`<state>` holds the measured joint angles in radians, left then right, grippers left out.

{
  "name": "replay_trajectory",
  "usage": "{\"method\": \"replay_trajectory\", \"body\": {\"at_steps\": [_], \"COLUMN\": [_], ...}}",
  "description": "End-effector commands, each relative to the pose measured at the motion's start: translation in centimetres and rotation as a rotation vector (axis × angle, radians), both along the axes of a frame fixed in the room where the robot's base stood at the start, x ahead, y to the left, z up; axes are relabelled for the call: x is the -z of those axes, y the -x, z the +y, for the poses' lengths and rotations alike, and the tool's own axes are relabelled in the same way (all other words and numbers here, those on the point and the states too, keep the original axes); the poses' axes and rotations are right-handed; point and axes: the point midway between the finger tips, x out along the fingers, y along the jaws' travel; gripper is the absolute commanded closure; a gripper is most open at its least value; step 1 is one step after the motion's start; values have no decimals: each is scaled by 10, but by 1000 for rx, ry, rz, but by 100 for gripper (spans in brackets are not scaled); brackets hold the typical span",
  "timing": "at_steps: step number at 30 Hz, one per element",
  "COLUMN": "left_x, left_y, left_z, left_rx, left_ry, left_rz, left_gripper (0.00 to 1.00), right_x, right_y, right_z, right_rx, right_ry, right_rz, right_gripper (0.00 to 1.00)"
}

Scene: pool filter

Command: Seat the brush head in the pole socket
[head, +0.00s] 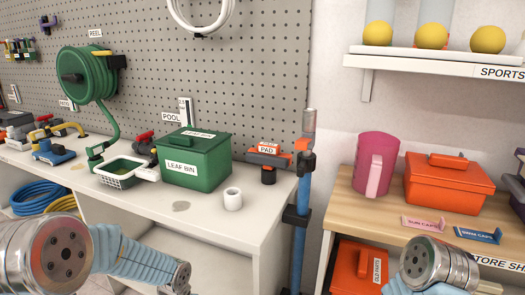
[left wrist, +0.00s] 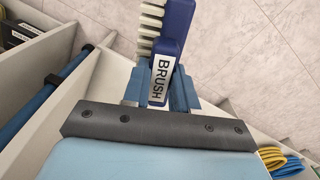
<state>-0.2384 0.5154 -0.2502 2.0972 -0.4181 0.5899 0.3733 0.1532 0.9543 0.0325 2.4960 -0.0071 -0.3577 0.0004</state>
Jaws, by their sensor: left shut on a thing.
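The brush head (left wrist: 178,32) is blue with pale bristles on its left side and a white BRUSH label. It shows only in the left wrist view, its far end cut off by the top edge. My left gripper (left wrist: 164,88) is shut on it, a blue finger on each side of the labelled part. The blue pole (head: 302,205) stands upright at the bench's right end in the head view, with a grey tube end (head: 309,120) on top. A blue pole also shows at left in the left wrist view (left wrist: 42,105), apart from the brush. My right gripper is out of view.
The white bench (head: 225,222) holds a green leaf bin (head: 195,160), a white cup-like ring (head: 232,199) and a PAD-labelled item (head: 268,155). A wooden shelf (head: 345,190) at right holds a pink jug (head: 375,165) and an orange box (head: 450,185).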

Motion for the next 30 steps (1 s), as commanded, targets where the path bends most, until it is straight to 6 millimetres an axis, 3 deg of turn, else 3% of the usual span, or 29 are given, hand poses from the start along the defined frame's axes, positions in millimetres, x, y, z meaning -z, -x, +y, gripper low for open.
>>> {"method": "replay_trajectory", "body": {"at_steps": [9,14,17,30], "left_x": [5,-3,-20,-124], "left_y": [0,-2,-4,-18], "left_z": [0,-6,-18,-95], "left_rx": [0,20,62,333], "left_ry": [0,1,2,2], "left_rz": [-1,-4,-6,-6], "left_gripper": [100,100,100,100], "right_x": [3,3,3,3], "right_y": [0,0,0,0], "right_z": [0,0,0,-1], "right_rx": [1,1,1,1], "right_ry": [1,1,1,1], "right_rz": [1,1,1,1], "right_gripper": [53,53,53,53]}}
